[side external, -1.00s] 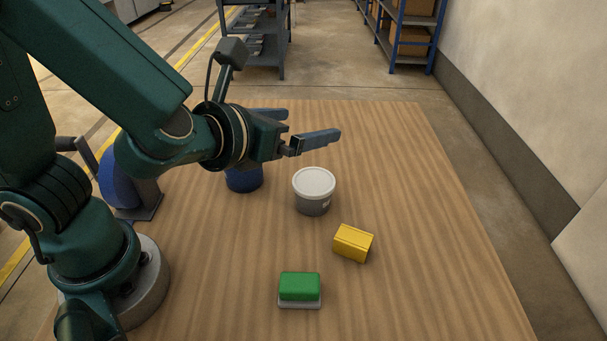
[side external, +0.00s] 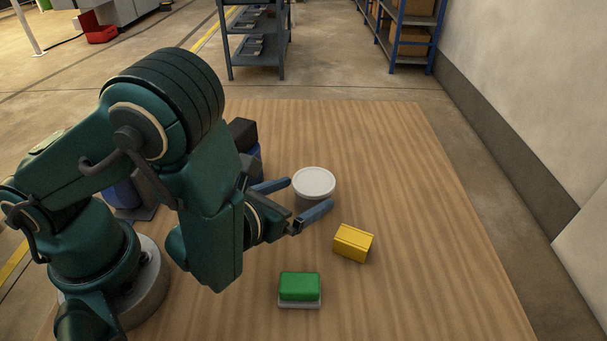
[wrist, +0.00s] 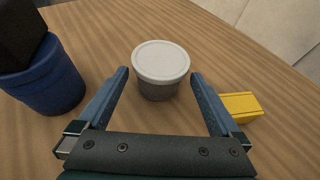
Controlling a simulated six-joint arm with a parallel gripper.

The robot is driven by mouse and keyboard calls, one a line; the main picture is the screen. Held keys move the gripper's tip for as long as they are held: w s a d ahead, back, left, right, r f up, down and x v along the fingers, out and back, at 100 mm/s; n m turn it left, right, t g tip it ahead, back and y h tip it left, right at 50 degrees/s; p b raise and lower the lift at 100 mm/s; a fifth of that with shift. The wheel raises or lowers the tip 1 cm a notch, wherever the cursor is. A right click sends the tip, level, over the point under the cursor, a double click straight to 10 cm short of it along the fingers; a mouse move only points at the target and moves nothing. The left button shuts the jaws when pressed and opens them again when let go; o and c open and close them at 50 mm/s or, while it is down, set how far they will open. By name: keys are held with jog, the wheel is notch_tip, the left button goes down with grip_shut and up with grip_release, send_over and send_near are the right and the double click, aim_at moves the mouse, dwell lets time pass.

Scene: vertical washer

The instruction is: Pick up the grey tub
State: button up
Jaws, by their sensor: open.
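The grey tub (side external: 314,184) with a white lid stands upright on the wooden table, right of the table's middle. In the wrist view the tub (wrist: 161,72) is straight ahead, just beyond and between the fingertips. My gripper (side external: 309,195) is open and low over the table, its two blue fingers pointing toward the tub. In the wrist view the fingers (wrist: 159,75) spread on either side with a gap to the tub, and nothing is held.
A yellow block (side external: 353,243) lies close to the right finger. A green block on a pale base (side external: 300,288) is nearer the camera. A blue pot holding something dark (wrist: 45,84) stands left of the gripper. The table behind the tub is clear.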

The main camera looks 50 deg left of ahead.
aim_at(322, 186)
jog(key=shift+x, duration=3.85)
jog(key=shift+s, duration=0.1)
jog(key=c, duration=1.2)
jog(key=shift+d, duration=0.1)
jog(key=shift+r, duration=0.1)
